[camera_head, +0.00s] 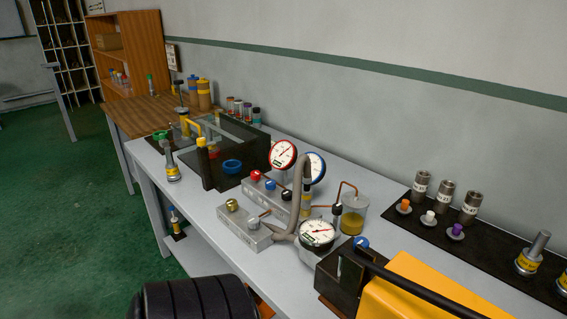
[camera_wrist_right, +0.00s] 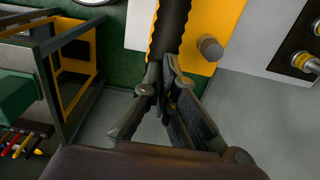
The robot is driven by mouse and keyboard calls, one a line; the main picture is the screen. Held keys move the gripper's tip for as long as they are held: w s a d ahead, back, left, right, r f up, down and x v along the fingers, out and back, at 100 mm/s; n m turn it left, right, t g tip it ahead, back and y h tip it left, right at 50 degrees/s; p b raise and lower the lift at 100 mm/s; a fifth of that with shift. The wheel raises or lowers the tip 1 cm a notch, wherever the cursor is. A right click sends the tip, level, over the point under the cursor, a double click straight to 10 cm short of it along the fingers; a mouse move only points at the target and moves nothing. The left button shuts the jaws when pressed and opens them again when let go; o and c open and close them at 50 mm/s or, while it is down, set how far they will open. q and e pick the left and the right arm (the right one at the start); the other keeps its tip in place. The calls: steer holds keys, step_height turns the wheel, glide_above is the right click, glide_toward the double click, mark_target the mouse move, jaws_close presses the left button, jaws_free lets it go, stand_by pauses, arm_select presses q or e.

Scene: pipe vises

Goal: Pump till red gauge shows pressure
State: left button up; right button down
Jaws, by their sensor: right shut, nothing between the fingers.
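The red-rimmed gauge (camera_head: 283,154) stands on the manifold blocks in the middle of the bench. It has a white dial and a red needle pointing to the upper right; its numbers are too small to read. The yellow and black pump body (camera_head: 410,285) is at the lower right with a long black bar across it. In the right wrist view, my right gripper (camera_wrist_right: 162,88) is shut and empty at the near end of a black ribbed grip (camera_wrist_right: 172,25). I cannot tell whether it touches the grip. My left gripper is not in view.
A blue-rimmed gauge (camera_head: 316,167) and a white-faced gauge (camera_head: 317,232) stand close to the red one. A grey hose (camera_head: 298,200) and a beaker (camera_head: 354,213) crowd the middle. A black mat (camera_head: 400,221) with metal fittings lies at right.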

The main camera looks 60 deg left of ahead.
steer(key=shift+w+d+f+b, duration=0.1)
steer(key=shift+d+f+b, duration=0.15)
steer(key=shift+f+b, duration=0.6)
steer(key=shift+w+d+f+b, duration=0.15)
steer(key=shift+f+b, duration=0.3)
steer(key=shift+f, duration=0.7)
steer(key=shift+s+f, duration=0.1)
steer(key=shift+s, duration=0.05)
steer(key=f+b, duration=0.2)
steer(key=f, duration=0.1)
steer(key=f+b, duration=0.1)
steer(key=shift+d+f+b, duration=0.25)
steer(key=shift+f+b, duration=0.05)
